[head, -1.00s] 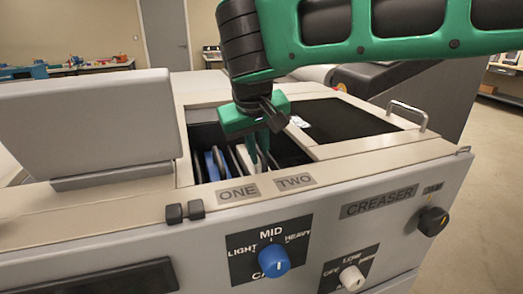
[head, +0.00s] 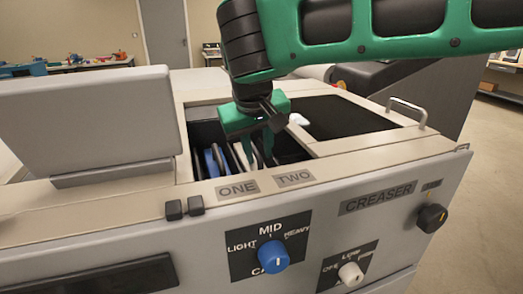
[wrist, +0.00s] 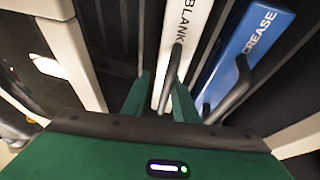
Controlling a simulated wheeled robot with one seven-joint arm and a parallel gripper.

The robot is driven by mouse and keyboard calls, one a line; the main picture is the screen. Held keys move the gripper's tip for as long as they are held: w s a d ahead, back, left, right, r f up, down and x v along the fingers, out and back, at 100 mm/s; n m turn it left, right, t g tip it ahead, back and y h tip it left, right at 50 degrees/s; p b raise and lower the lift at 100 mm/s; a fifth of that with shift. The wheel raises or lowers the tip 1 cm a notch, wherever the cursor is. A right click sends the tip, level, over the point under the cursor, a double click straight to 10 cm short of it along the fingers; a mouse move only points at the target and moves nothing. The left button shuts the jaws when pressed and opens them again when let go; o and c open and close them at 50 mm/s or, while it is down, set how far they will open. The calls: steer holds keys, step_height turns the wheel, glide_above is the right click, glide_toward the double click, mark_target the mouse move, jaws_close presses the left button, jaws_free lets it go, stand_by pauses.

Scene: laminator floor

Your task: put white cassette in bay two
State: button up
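The white cassette (wrist: 190,22), lettered BLANK, stands in the open well behind the TWO label (head: 294,178). It also shows as a pale strip in the head view (head: 240,156). My gripper (head: 261,158) reaches down into the well. In the wrist view its fingers (wrist: 162,105) stand on either side of the white cassette's near end, spread apart, and seem clear of it. The cassette's lower part is hidden, so I cannot tell how deep it sits. The blue cassette (wrist: 245,42), lettered CREASE, stands beside it, behind the ONE label (head: 237,187).
A raised grey lid (head: 85,125) stands left of the well. A metal handle (head: 408,110) is at the right. A blue knob (head: 273,257), a white knob (head: 350,274) and a black knob (head: 432,218) stick out of the front panel.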

steer(key=shift+s+f, duration=0.15)
steer(key=shift+f, duration=0.2)
